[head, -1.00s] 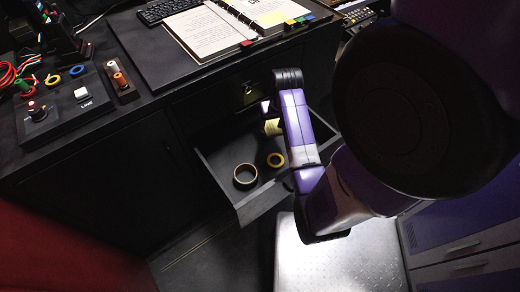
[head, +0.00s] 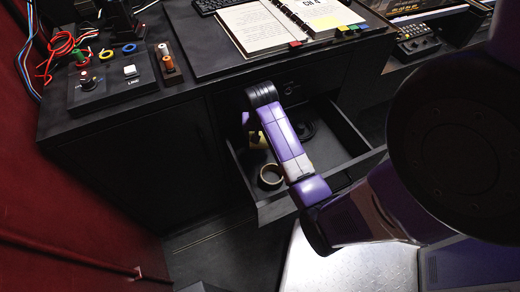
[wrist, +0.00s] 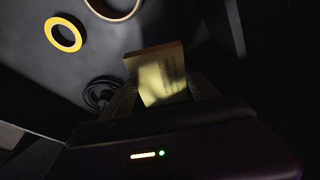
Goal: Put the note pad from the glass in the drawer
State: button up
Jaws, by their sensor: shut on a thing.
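The yellow note pad (wrist: 160,75) is held between the fingers of my gripper (wrist: 162,92), which is shut on it. In the head view the pad (head: 257,140) shows small beside my purple arm, over the left part of the open drawer (head: 276,212). In the wrist view the drawer floor lies beyond the pad. I cannot tell whether the pad touches the floor. My gripper is mostly hidden by the arm in the head view. I see no glass.
In the drawer lie a tan tape roll (head: 270,177), a yellow tape ring (wrist: 63,34) and a black coil (wrist: 100,93). On the desk above are an open binder (head: 265,25), a keyboard (head: 215,5) and a box with a white switch (head: 115,88).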

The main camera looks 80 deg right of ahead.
aim_at(261, 142)
notch_tip(261, 142, down, 10)
jog(key=shift+r+b, duration=0.1)
jog(key=shift+b, duration=0.75)
jog(key=o, duration=1.4)
jog(key=p+v, duration=0.2)
jog(key=v, duration=1)
jog(key=shift+a+p, duration=0.1)
jog(key=shift+p, duration=0.2)
jog(key=shift+s, duration=0.1)
